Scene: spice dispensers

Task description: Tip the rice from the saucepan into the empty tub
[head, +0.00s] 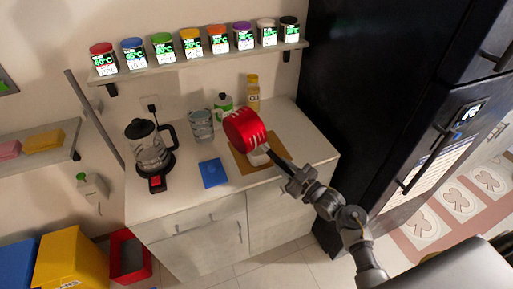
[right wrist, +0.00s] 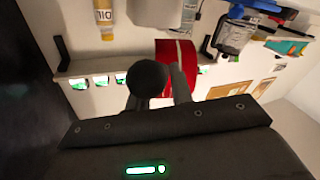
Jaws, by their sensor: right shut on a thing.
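The red saucepan (head: 243,132) is held in the air above the counter, tipped onto its side, its dark handle running down to the right. My right gripper (head: 293,178) is shut on that handle. In the right wrist view the red pan (right wrist: 180,55) shows behind the dark handle end. A small pale thing (head: 259,156), perhaps the tub, shows just below the pan over a brown board (head: 242,164); the pan hides part of it. I cannot make out any rice. My left gripper is not in view.
A glass kettle (head: 147,150) stands at the counter's left, a blue cloth (head: 212,173) left of the board. A clear jug (head: 200,124), a green-capped bottle (head: 223,105) and a yellow bottle (head: 252,92) stand behind. A dark fridge (head: 365,90) rises at the right.

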